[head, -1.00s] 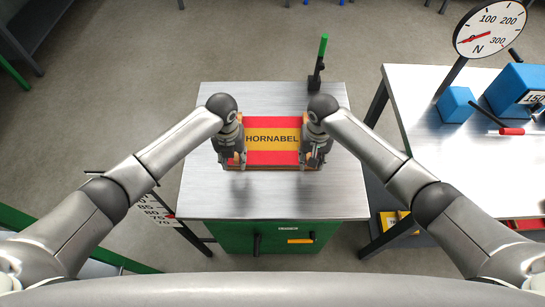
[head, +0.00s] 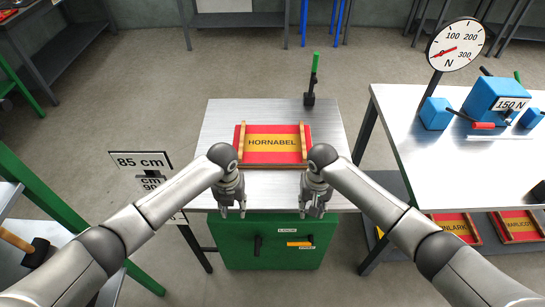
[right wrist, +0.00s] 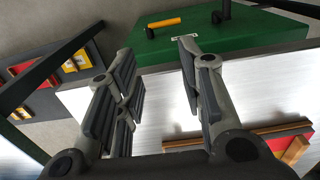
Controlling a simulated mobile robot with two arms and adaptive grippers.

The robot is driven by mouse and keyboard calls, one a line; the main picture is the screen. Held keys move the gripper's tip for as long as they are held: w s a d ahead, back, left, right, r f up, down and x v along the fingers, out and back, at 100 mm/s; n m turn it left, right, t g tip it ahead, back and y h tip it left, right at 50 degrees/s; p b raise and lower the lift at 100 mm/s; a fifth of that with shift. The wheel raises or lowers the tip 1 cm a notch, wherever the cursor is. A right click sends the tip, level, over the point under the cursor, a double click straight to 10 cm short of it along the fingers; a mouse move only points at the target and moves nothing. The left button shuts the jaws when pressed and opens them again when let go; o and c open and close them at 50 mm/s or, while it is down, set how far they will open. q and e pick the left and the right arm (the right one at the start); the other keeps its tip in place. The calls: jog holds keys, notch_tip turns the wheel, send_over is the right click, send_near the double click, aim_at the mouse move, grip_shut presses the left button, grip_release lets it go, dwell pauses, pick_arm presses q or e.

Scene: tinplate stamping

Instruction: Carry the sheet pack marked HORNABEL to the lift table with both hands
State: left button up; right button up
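The sheet pack marked HORNABEL (head: 272,143) lies flat on the metal top of the lift table (head: 225,118), whose front is green. It is red with a yellow label and has a wooden strip along each side. Its corner also shows in the right wrist view (right wrist: 294,150). My left gripper (head: 232,213) is open and empty, over the near edge of the table and apart from the pack. My right gripper (head: 315,211) is also open and empty at that edge; in the right wrist view its fingers (right wrist: 160,100) stand apart with nothing between.
A green-handled lever (head: 313,80) stands at the table's back right. On the right, a workbench (head: 400,110) carries blue blocks and a force dial (head: 456,45), with more red packs (head: 518,226) on its lower shelf. A height sign (head: 141,161) stands left.

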notch_tip(320, 180, up, 12)
jog(key=w, duration=0.1)
jog(key=shift+w, duration=0.1)
dwell(0.5)
